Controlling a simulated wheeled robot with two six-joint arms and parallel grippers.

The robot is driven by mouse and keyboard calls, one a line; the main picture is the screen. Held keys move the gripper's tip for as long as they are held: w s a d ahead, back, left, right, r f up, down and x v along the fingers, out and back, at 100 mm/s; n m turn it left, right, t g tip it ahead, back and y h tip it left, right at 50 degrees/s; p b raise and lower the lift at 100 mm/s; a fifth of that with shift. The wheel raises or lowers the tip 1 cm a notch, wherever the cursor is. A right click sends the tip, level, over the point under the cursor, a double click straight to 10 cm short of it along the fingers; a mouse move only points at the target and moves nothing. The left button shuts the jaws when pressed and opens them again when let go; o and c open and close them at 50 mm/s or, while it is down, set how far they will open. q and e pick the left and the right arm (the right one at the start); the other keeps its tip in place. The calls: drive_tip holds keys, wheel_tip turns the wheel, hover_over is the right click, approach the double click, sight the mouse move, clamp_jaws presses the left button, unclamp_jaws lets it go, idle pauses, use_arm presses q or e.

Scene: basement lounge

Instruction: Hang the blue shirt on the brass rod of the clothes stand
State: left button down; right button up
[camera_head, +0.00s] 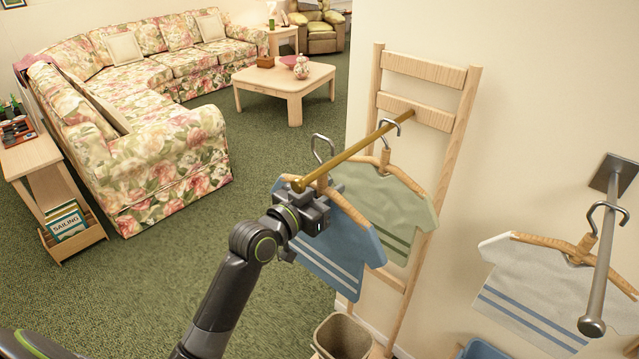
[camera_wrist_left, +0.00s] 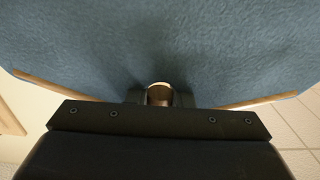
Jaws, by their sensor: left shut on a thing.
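The blue shirt (camera_head: 345,252) hangs on a wooden hanger in front of the clothes stand (camera_head: 462,110). My left gripper (camera_head: 322,205) is shut on the hanger's wooden neck, just below its metal hook (camera_head: 321,150). The hook shows above the front end of the brass rod (camera_head: 345,156); I cannot tell whether it rests on the rod. In the left wrist view, blue cloth (camera_wrist_left: 160,40) fills the top, and the jaws (camera_wrist_left: 160,96) close around a round wooden piece. My right gripper is out of view.
A green shirt (camera_head: 405,215) hangs farther back on the brass rod. A white shirt (camera_head: 535,285) hangs by a steel rod (camera_head: 600,270) at right. A beige bin (camera_head: 342,338) stands below.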

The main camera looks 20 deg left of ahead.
use_arm(q)
drive_tip(key=shift+s+d+f+b, duration=0.2)
drive_tip(key=shift+d+f+b, duration=0.4)
drive_tip(key=shift+f, duration=0.05)
drive_tip(key=shift+s+d+f+b, duration=0.2)
drive_tip(key=shift+d+f+b, duration=0.4)
drive_tip(key=shift+f, duration=0.05)
drive_tip(key=c, duration=1.2)
unclamp_jaws()
drive_tip(key=b+v, duration=0.2)
drive_tip(key=v, duration=1.5)
drive_tip(key=shift+s, duration=0.25)
drive_tip(key=shift+a, duration=0.1)
